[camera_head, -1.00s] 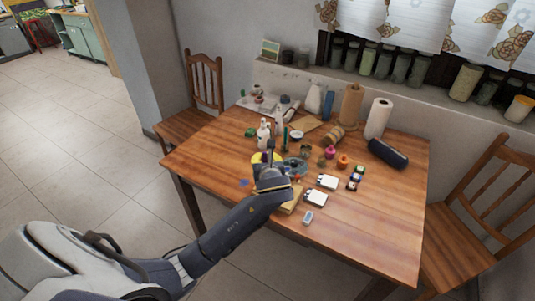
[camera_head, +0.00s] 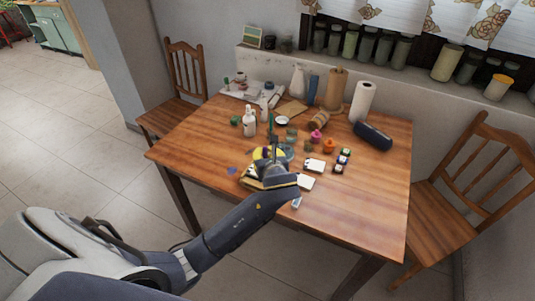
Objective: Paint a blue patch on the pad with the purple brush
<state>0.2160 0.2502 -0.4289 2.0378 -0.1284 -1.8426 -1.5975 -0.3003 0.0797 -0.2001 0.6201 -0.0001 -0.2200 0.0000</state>
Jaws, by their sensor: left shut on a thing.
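My left gripper (camera_head: 271,157) reaches over the near middle of the table, pointing down. It is shut, with a small purple bit showing at its fingers, which fits the purple brush; most of what it holds is hidden. A pale tan block (camera_head: 252,184), perhaps the pad, lies under and left of the gripper, mostly covered by my wrist. I cannot tell whether the brush touches it or whether paint is on it. A blue spot (camera_head: 231,170) lies on the table left of the block. My right gripper is not in view.
The wooden table (camera_head: 350,210) holds white bottles (camera_head: 249,122), a paper towel roll (camera_head: 362,102), a dark case (camera_head: 373,136), small pots (camera_head: 329,145) and white cards (camera_head: 315,165). Chairs (camera_head: 470,190) stand at the sides. The table's front right is clear.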

